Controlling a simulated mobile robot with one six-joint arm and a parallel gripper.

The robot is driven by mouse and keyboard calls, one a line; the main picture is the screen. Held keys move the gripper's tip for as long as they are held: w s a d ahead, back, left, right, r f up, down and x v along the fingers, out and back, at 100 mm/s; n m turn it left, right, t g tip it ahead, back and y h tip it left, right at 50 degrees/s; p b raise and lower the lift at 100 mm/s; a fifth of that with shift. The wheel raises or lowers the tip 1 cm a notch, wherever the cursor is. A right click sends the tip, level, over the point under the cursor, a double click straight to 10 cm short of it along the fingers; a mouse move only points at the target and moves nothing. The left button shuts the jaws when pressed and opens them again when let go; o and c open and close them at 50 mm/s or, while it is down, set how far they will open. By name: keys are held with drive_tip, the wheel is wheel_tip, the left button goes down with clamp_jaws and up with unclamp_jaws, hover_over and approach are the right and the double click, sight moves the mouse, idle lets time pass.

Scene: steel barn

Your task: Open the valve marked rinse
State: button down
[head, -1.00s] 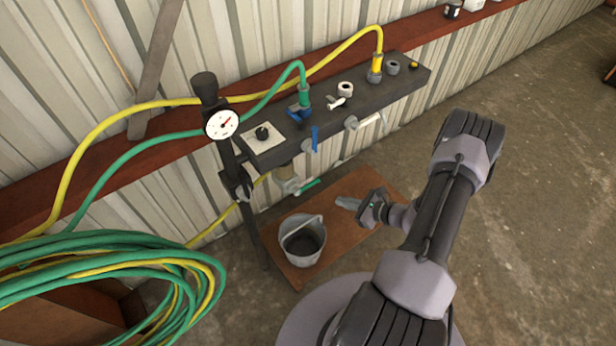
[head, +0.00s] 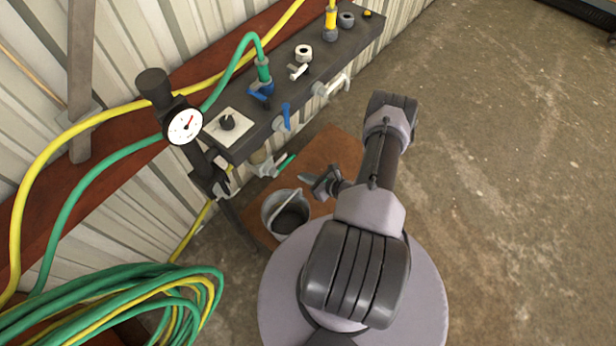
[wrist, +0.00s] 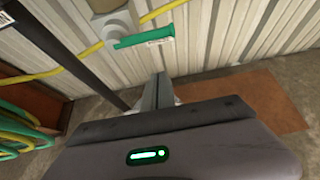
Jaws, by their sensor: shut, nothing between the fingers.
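A dark manifold (head: 310,78) on the wall carries several valves. On it are a blue lever at the front (head: 285,117), a blue lever under the green hose (head: 262,91), a white lever at the front (head: 338,85) and a white lever on top (head: 299,71). A green-handled valve (head: 284,165) hangs below it; its green handle (wrist: 150,37) is close in the wrist view, with marks too small to read. No "rinse" marking is legible. My gripper (head: 307,179) is shut and empty, below and right of the green handle, apart from it.
A metal bucket (head: 285,212) stands on a brown board (head: 335,152) beneath the manifold. A gauge (head: 185,126) on a dark post and coiled hoses (head: 130,300) lie to the left. Open concrete floor (head: 490,180) lies to the right.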

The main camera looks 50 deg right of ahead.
drive_tip(key=b+x, duration=0.2)
drive_tip(key=x, duration=0.4)
drive_tip(key=r, duration=0.2)
drive_tip(key=r+p, duration=0.1)
drive_tip(key=r, duration=0.1)
drive_tip(key=shift+w+r, duration=0.15)
drive_tip(key=shift+w, duration=0.1)
